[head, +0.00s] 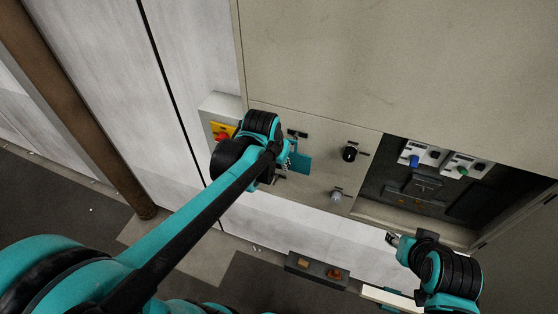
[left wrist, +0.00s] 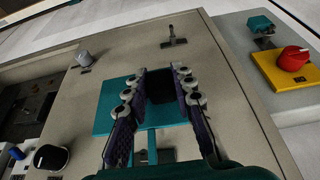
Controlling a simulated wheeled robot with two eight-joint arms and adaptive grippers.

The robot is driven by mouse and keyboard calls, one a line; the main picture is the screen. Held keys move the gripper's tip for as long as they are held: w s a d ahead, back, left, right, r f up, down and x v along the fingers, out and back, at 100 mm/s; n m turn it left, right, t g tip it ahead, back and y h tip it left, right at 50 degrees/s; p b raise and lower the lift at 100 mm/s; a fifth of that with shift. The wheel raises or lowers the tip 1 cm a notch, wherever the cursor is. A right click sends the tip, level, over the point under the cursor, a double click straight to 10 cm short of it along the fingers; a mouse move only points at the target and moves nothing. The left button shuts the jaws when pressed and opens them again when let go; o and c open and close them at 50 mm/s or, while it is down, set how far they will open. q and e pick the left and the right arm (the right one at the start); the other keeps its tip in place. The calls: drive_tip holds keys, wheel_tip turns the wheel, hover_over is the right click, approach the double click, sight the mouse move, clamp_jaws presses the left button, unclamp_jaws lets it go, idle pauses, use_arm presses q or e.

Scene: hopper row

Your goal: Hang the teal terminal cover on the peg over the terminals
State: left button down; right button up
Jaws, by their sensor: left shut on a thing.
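The teal terminal cover (head: 301,164) is a flat plate close to the beige panel, left of the open recess. In the left wrist view the cover (left wrist: 112,108) lies at and between the fingers. My left gripper (head: 287,158) is shut on it; its fingers show in the left wrist view (left wrist: 162,85). Whether the cover touches the panel is unclear. Inside the dark recess are small brownish parts (head: 426,205), perhaps the terminals, below a grey piece (head: 424,182); no peg is clear there. My right gripper (head: 393,239) is below the recess, its fingers too small to judge.
A black knob (head: 349,153) and a grey knob (head: 336,196) stick out between cover and recess. A red switch on a yellow plate (head: 222,132) is at the left. Blue-knobbed (head: 414,161) and green-knobbed (head: 462,171) units sit at the recess top. A low button box (head: 318,270) is below.

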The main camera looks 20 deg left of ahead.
use_arm(q)
drive_tip(key=shift+s, duration=0.1)
idle(0.3)
drive_tip(key=shift+s+p, duration=0.3)
drive_tip(key=shift+s, duration=0.8)
drive_tip(key=shift+w, duration=0.1)
drive_tip(key=c, duration=2.1)
unclamp_jaws()
clamp_jaws()
